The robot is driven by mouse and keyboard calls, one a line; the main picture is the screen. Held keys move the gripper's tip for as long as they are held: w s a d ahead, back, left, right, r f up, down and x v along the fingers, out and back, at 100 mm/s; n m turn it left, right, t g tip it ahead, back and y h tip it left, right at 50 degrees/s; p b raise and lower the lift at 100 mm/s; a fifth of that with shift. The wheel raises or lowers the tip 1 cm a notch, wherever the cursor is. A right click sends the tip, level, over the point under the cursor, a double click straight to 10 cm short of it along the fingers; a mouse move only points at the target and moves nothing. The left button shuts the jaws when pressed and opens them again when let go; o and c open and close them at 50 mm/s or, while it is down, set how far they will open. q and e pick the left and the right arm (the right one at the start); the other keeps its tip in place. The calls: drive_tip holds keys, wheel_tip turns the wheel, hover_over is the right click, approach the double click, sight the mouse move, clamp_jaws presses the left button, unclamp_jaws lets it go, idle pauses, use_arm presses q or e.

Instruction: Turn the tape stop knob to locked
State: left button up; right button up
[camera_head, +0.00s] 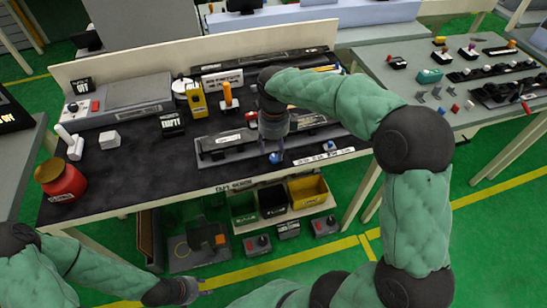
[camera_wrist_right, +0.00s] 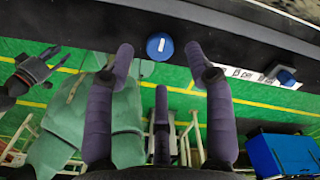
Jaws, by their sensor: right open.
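A round blue knob (camera_head: 276,158) with a white mark sits at the front edge of the black bench top. In the right wrist view the knob (camera_wrist_right: 160,46) shows face-on, its short white mark running nearly up and down. My right gripper (camera_head: 274,140) is open above the knob, pointing down. In the wrist view its fingertips (camera_wrist_right: 159,52) stand on either side of the knob, apart from it. A second blue knob (camera_head: 330,145) sits to the right, beside a white label strip (camera_head: 325,157). My left gripper (camera_head: 198,291) is open and empty, low in front of the bench.
A long grey fixture (camera_head: 215,155) lies just behind the knob. A yellow device (camera_head: 196,100), an orange-handled tool (camera_head: 228,98) and a red jar (camera_head: 62,180) stand on the bench (camera_head: 130,170). Coloured bins (camera_head: 307,190) sit below. Bare bench lies left of the fixture.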

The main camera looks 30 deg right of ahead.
sight(274, 157)
drive_tip(key=shift+f+b, duration=0.6)
drive_tip(key=shift+f, duration=1.6)
clamp_jaws()
